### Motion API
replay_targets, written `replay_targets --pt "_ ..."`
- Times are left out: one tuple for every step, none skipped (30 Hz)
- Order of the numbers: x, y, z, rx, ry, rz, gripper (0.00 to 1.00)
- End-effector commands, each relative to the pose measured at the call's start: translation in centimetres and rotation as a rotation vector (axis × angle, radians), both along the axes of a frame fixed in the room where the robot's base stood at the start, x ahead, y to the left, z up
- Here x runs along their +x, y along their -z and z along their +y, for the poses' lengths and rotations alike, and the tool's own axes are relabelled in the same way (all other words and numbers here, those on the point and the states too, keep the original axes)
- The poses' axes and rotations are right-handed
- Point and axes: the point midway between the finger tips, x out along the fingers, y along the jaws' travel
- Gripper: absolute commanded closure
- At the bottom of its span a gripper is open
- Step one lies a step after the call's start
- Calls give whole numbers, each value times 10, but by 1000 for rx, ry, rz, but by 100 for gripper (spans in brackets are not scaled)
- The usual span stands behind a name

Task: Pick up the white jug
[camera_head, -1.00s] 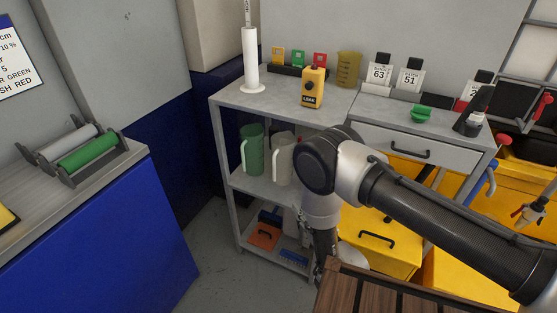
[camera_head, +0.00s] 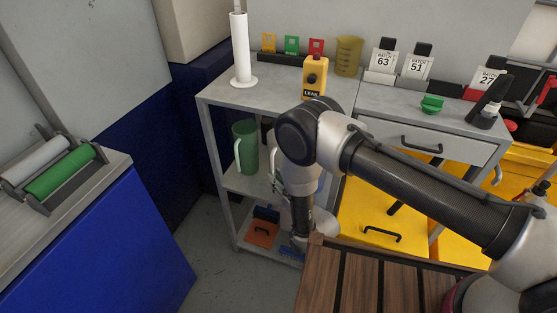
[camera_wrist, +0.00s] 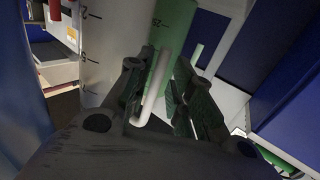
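The white jug (camera_wrist: 98,50) with dark scale marks fills the upper left middle of the wrist view. Its white handle (camera_wrist: 163,80) shows between the two fingers of my gripper (camera_wrist: 165,85). The fingers are spread, with a gap to the right of the handle, and I see no firm grip on it. In the head view my arm hides most of the jug, and only a sliver shows at the arm's left edge. The fingers are hidden there too. A green jug (camera_head: 244,147) stands to the left on the same middle shelf and shows behind the handle in the wrist view (camera_wrist: 180,30).
The shelf unit's top (camera_head: 280,95) is close above the jugs and carries a yellow LEAK device (camera_head: 314,76) and a white roll (camera_head: 241,48). An orange box (camera_head: 262,233) is on the lower shelf. A slatted wooden surface (camera_head: 340,280) is in front. Yellow drawers (camera_head: 372,215) are at right.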

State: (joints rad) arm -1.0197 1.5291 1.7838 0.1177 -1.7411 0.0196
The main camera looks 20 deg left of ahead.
Motion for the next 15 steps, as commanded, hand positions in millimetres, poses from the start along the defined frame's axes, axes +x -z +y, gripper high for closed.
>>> replay_targets --pt "6 0 6 3 1 -2 77" --pt "9 0 10 3 1 -1 77" --pt "12 0 14 3 1 -1 77" --pt "14 0 16 2 1 0 77" --pt "15 0 18 1 1 0 77" --pt "17 0 20 1 1 0 77" --pt "17 0 21 1 1 0 77" --pt "18 0 21 1 1 1 77" --pt "18 0 21 0 1 0 77" --pt "18 0 21 0 0 0 77" --pt "18 0 21 0 0 0 77" --pt "18 0 21 0 0 0 77" --pt "18 0 21 0 0 0 77" --pt "18 0 21 0 0 0 81" --pt "18 0 21 0 0 0 88"
